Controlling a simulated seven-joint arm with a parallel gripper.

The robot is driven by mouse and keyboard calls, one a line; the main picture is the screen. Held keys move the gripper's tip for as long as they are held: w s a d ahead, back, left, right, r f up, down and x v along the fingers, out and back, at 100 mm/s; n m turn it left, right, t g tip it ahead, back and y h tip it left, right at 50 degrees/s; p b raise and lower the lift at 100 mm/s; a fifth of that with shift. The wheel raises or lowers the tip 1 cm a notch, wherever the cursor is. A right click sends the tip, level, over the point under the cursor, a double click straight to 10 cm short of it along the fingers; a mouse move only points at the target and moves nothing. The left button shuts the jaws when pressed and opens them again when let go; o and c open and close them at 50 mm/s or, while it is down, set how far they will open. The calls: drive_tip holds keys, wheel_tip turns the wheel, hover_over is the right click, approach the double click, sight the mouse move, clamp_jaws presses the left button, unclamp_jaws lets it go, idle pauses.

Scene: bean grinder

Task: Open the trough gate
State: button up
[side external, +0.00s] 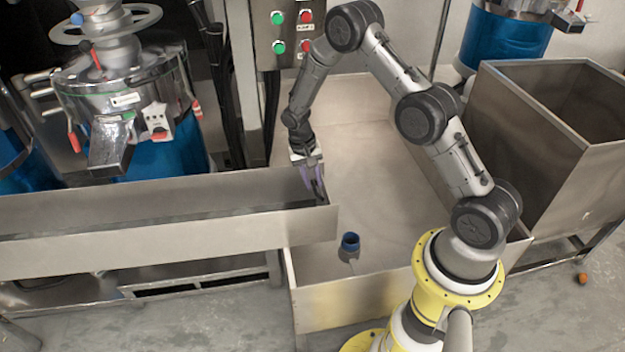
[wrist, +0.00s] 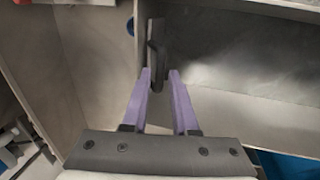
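The long metal trough (side external: 160,235) runs across the left of the side view, its right end over a large metal bin. My gripper (side external: 317,192) points down at that right end. In the wrist view, my gripper's purple fingers (wrist: 159,74) are apart. A dark upright handle (wrist: 156,52) on the trough's end plate (wrist: 143,25) lies just beyond the fingertips, roughly in line with the gap. I cannot tell whether the fingers touch it. The trough's inside (wrist: 250,65) shows to the right of the handle. The gate looks shut, though its lower edge is hidden.
The metal bin (side external: 340,305) lies below the trough's end and holds a blue-topped fitting (side external: 350,243). A grinder (side external: 120,85) stands behind the trough. A control box (side external: 290,28) with red and green buttons is at the back. A tall metal hopper (side external: 540,165) stands at right.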

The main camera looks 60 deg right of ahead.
clamp_jaws()
idle(1.5)
